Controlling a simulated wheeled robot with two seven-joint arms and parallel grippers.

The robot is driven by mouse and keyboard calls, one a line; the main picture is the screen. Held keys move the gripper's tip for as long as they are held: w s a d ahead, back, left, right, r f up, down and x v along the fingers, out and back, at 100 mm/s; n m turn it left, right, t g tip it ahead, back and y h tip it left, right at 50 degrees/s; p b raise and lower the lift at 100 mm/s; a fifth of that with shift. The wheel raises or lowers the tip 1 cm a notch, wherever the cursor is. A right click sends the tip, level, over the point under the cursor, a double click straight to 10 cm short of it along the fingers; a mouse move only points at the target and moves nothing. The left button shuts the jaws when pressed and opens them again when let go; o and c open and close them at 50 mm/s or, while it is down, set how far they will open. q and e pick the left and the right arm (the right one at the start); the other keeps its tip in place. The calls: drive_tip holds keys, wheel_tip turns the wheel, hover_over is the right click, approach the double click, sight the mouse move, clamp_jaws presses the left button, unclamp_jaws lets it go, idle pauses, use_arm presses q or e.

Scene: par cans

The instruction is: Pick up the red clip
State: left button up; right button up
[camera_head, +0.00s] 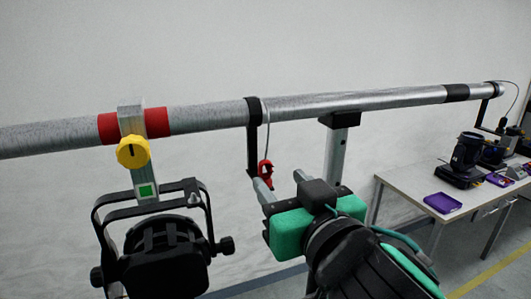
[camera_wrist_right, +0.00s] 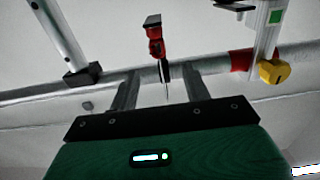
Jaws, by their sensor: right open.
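The red clip (camera_head: 265,168) hangs on a thin grey cable below the silver pipe (camera_head: 350,102), beside a black strap bracket (camera_head: 251,140). It also shows in the right wrist view (camera_wrist_right: 155,42), near the middle, with its dark end and cable running down the picture. My right gripper (camera_head: 281,182) is open and empty, with its two grey fingers just below and right of the clip in the head view. In the right wrist view the fingers (camera_wrist_right: 160,78) stand on either side of the clip's line, with the clip seen past their tips. I see no contact. My left gripper is not in view.
A black stage lamp (camera_head: 160,255) hangs left on a clamp with a yellow knob (camera_head: 133,152) and red bands. A grey post (camera_head: 337,155) stands behind my right gripper. A table (camera_head: 400,190) with a purple tray (camera_head: 442,203) stands at the right.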

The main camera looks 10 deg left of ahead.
sight(267, 166)
drive_tip(key=x, duration=0.3)
drive_tip(key=shift+p, duration=0.35)
drive_tip(key=p+x, duration=0.3)
drive_tip(key=x, duration=0.1)
drive_tip(key=shift+w+p, duration=0.35)
drive_tip(key=shift+p, duration=0.05)
drive_tip(key=shift+w+a+f, duration=0.15)
drive_tip(key=shift+a, duration=0.1)
drive_tip(key=shift+c, duration=0.5)
